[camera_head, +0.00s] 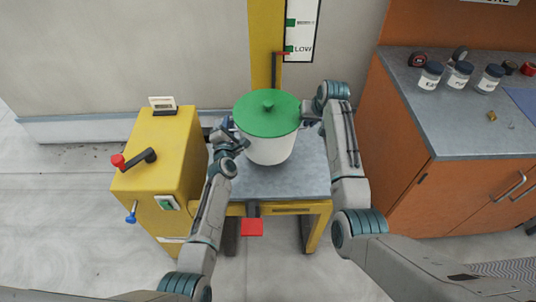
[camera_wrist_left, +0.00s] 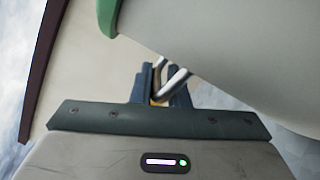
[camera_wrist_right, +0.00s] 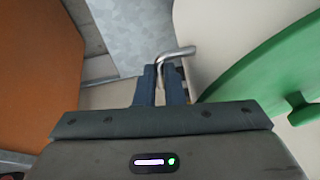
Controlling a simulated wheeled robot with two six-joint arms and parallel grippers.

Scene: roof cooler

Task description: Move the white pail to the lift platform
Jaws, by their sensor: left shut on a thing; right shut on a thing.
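The white pail (camera_head: 269,150) with a green lid (camera_head: 266,114) is upright at the lift platform (camera_head: 286,182), a grey top on a yellow frame. Whether its base touches the platform cannot be told. My left gripper (camera_head: 229,130) is at the pail's left side; in the left wrist view its fingers (camera_wrist_left: 161,88) are shut on a metal handle (camera_wrist_left: 175,80). My right gripper (camera_head: 308,119) is at the pail's right side; in the right wrist view its fingers (camera_wrist_right: 160,85) are shut on the other handle (camera_wrist_right: 174,55). The pail's lower edge is partly hidden in the wrist views.
A yellow control box (camera_head: 160,165) with a red-knobbed lever (camera_head: 135,158) stands left of the platform. A red pedal (camera_head: 252,227) is at the front. A yellow mast (camera_head: 265,50) rises behind. An orange cabinet (camera_head: 400,150) with jars (camera_head: 460,74) on its grey counter is at the right.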

